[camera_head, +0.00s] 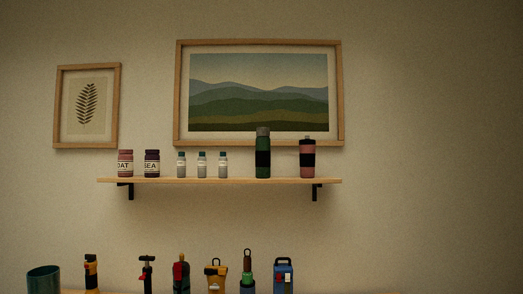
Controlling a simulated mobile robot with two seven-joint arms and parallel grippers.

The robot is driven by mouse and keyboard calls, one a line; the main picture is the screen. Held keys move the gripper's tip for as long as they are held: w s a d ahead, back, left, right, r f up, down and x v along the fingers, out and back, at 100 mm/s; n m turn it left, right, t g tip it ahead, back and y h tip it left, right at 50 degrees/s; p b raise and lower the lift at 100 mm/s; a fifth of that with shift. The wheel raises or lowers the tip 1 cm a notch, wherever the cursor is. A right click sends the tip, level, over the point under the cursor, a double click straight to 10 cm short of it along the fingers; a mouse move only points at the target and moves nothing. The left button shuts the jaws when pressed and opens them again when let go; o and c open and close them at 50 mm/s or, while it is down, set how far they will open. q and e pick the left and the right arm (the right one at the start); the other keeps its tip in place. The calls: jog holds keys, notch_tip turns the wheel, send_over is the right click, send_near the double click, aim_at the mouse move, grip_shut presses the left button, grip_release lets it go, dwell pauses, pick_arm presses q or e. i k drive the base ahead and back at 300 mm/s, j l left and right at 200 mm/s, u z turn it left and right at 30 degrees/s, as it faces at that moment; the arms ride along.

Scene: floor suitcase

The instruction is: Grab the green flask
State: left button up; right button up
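A green flask (263,165) with a grey cap and a dark band around its middle stands upright on the wooden wall shelf (220,181). It is right of the shelf's middle, with its top in front of the lower frame of the large picture. Neither of my grippers shows in the head view.
A pink bottle (307,172) with a dark band stands to the flask's right. Three small grey bottles (202,170) and two labelled jars, a red one (125,168) and a dark one (152,168), stand to its left. Below, a lower surface holds a dark green cup (44,281) and several tool-like items.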

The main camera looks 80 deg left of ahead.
aim_at(263, 152)
jog(key=u, duration=2.5)
